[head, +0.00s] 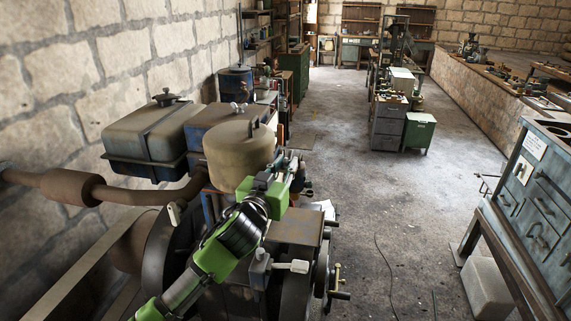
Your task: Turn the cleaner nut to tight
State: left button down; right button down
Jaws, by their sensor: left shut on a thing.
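The air cleaner is a round beige drum (235,158) on top of the engine. A small upright piece that looks like the cleaner nut (254,124) shows at the top right of the drum. My left arm, green and black, rises from the lower left to the drum's right side. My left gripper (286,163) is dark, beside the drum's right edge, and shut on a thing. Its fingertips are small and partly hidden, so their exact contact with the nut is hard to see. How tight the nut is cannot be told. My right gripper is not in view.
A dark tank (146,140) stands left of the drum, with a rusty exhaust pipe (80,188) below it. A pale-handled lever (292,266) and a crank (335,285) lie near the arm. A blue-grey drawer cabinet (535,190) stands right. The floor between is open.

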pick_arm(q)
jog(key=shift+f, duration=0.1)
jog(key=c, duration=2.2)
grip_release()
jog(key=shift+d, duration=0.1)
